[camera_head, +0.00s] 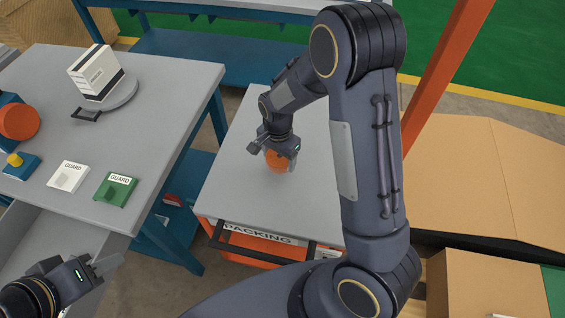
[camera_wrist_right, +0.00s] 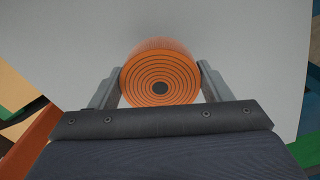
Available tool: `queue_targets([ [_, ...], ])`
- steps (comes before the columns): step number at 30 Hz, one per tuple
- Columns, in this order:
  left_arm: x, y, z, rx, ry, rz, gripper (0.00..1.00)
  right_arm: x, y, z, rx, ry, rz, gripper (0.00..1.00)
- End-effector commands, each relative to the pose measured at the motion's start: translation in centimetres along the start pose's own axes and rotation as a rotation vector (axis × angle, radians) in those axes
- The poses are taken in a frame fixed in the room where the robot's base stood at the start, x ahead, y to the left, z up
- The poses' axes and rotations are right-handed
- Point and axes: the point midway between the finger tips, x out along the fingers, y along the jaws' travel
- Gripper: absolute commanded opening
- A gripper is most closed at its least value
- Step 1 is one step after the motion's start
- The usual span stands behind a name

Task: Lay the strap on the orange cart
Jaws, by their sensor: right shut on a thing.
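The strap is an orange roll (camera_head: 277,160) with dark rings on its end face; it also shows in the right wrist view (camera_wrist_right: 160,78). My right gripper (camera_head: 279,150) is over the cart's top and shut on the strap, with one finger on each side of it. Whether the strap touches the surface is hard to tell. The orange cart (camera_head: 228,185) has a grey top and an orange lower part marked PACKING; my right arm hides its right side. My left gripper (camera_head: 106,262) is at the lower left by the workbench, its fingers too edge-on to judge.
A grey workbench (camera_head: 145,120) stands left of the cart. It holds a white box (camera_head: 95,72) on a round plate, white (camera_head: 68,176) and green (camera_head: 115,188) GUARD blocks, and an orange round part (camera_head: 18,121). Cardboard boxes (camera_head: 480,180) stand at the right. The cart top around the strap is clear.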

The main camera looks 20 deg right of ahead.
Motion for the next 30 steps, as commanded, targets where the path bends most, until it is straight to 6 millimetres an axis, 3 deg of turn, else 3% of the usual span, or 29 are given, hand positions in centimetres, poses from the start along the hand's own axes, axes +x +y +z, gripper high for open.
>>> queue_targets([
  [12, -0.1, 0.1, -0.1, 0.000, 0.000, 0.000, 0.36, 4.3, 0.7, -0.9, -0.001, -0.001, 0.001, 0.46],
  [24, 0.3, -0.1, 0.1, 0.000, 0.000, 0.000, 0.36, 4.9, 0.6, -0.9, -0.001, 0.000, -0.001, 0.46],
  [25, 0.1, -0.1, 0.1, 0.000, 0.000, 0.000, 0.36, 4.7, 0.6, -0.9, -0.001, 0.000, -0.001, 0.75],
  [30, 0.1, -0.1, 0.1, 0.000, 0.000, 0.000, 0.36, 4.7, 0.6, -0.9, -0.001, 0.000, 0.000, 0.93],
])
